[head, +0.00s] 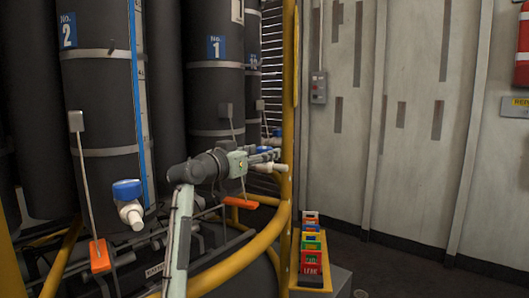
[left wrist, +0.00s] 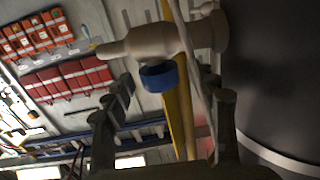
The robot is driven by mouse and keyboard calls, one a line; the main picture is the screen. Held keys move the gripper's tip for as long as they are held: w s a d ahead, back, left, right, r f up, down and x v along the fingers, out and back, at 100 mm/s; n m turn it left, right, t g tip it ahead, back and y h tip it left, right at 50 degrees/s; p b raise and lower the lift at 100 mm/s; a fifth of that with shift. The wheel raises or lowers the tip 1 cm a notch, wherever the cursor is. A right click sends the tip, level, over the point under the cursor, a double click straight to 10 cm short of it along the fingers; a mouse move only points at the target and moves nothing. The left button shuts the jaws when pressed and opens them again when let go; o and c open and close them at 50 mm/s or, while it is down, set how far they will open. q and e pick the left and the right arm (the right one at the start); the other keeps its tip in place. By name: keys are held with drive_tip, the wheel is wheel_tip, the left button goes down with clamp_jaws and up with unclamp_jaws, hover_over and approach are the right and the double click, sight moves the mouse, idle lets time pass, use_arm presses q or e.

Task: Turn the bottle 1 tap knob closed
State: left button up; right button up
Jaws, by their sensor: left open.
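Bottle 1 (head: 215,85) is a tall dark cylinder with a blue No. 1 label (head: 217,47). My left gripper (head: 268,157) is open in front of its lower part, pointing right. In the left wrist view, a pale tap body (left wrist: 160,40) with a blue knob (left wrist: 158,77) lies ahead, the knob roughly between the fingertips and slightly beyond them. The left gripper (left wrist: 170,100) also shows there, its fingers spread and apart from the knob. In the head view the gripper mostly hides this tap. My right gripper is not in view.
Bottle 2 (head: 95,85) stands at left, with its own blue tap knob (head: 127,189). Orange handles (head: 240,202) hang low on rods. A curved yellow rail (head: 262,243) runs below my arm. Coloured boxes (head: 311,262) stand to the right, with open floor beyond.

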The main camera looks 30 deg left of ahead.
sight(259, 152)
use_arm(q)
drive_tip(key=s, duration=0.5)
drive_tip(key=shift+a, duration=0.1)
drive_tip(key=shift+s, duration=0.3)
